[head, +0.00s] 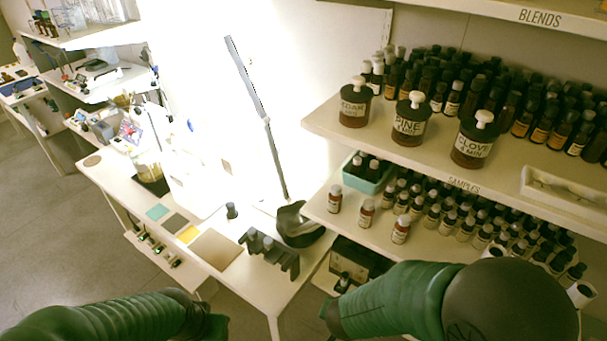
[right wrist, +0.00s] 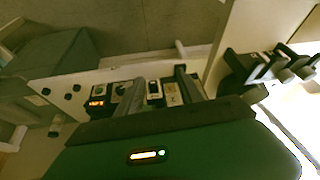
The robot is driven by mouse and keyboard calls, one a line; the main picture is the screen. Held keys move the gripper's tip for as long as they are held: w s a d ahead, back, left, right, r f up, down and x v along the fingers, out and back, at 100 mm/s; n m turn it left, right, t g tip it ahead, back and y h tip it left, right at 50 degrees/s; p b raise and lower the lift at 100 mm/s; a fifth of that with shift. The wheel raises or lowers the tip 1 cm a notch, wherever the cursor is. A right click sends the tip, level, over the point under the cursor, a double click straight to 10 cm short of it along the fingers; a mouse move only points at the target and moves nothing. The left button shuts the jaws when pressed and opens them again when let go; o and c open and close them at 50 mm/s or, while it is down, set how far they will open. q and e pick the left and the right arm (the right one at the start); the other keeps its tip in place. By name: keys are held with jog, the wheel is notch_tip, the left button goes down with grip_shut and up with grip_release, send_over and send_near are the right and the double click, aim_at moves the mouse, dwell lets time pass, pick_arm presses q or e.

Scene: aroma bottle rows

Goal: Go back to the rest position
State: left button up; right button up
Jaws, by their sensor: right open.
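My right arm reaches in from the lower right in the head view, its green end in front of the lower shelf and the worktop. In the right wrist view my right gripper (right wrist: 158,90) has its two grey fingers spread apart, with nothing held between them. Small devices with lit displays show beyond the fingers. My left arm crosses the lower left of the head view and ends near the bottom edge; its fingers do not show.
Amber bottles (head: 400,229) stand in rows on the lower shelf; the labelled jars (head: 411,125) stand above. A teal box (head: 368,178) holds bottles. The worktop (head: 150,205) has coloured squares, a black rack (head: 268,252) and a dark bowl (head: 301,226). Floor (head: 50,225) is clear at left.

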notch_tip(320, 180, up, 4)
jog(key=w+n+t+y, duration=0.1)
jog(key=w+n+y, duration=0.1)
jog(key=w+y, duration=0.1)
pick_arm(q)
jog(key=shift+w+f, duration=0.15)
jog(key=shift+w, duration=0.2)
pick_arm(e)
jog(key=s+d+r+n+g+h, duration=0.1)
jog(key=s+d+n+g, duration=0.2)
jog(key=s+d, duration=0.5)
jog(key=shift+s+d, duration=0.35)
jog(key=shift+d, duration=0.25)
pick_arm(q)
jog(key=shift+w, duration=0.1)
pick_arm(e)
jog(key=shift+r, duration=0.1)
